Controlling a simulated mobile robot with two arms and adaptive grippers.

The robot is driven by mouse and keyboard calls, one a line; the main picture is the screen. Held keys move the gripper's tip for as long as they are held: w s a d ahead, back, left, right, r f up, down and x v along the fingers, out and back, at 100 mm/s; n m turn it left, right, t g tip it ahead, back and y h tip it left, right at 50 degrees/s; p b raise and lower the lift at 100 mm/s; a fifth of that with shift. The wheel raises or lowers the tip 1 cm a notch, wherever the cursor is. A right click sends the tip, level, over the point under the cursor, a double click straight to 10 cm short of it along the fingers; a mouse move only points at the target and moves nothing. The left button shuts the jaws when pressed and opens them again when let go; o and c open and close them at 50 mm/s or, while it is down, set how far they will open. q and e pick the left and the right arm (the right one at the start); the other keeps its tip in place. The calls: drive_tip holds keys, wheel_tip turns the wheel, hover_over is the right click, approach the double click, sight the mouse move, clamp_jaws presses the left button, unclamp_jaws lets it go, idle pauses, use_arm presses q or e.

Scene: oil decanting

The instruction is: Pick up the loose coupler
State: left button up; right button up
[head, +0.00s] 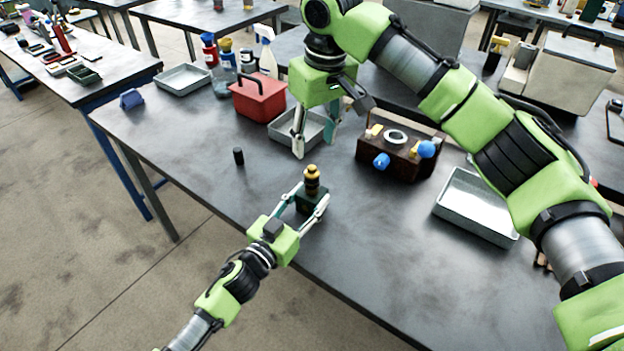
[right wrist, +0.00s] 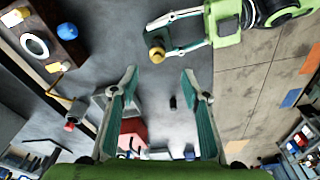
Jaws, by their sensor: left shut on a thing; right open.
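A small black cylinder (head: 238,156), which looks like the loose coupler, stands alone on the grey table. It also shows in the right wrist view (right wrist: 173,103), between the lines of my right fingers and apart from them. My right gripper (head: 314,143) is open and empty above the table, to the right of the cylinder in the head view. My left gripper (head: 313,193) is shut on a dark green block (head: 308,205) with a brass stacked fitting (head: 312,180) on top, near the front edge. The fitting's rounded top shows in the right wrist view (right wrist: 157,54).
A red toolbox (head: 259,100), a metal tray (head: 183,79) and bottles (head: 267,55) stand toward the back. A brown box with blue knobs (head: 398,163) stands right of my right gripper. Another tray (head: 470,222) lies farther right. Table around the cylinder is clear.

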sight(313, 167)
drive_tip(key=f, duration=0.3)
drive_tip(key=w+f, duration=0.1)
drive_tip(key=f, duration=0.6)
drive_tip(key=shift+w+a+f, duration=0.25)
drive_tip(key=shift+w, duration=0.1)
drive_tip(key=c, duration=1.2)
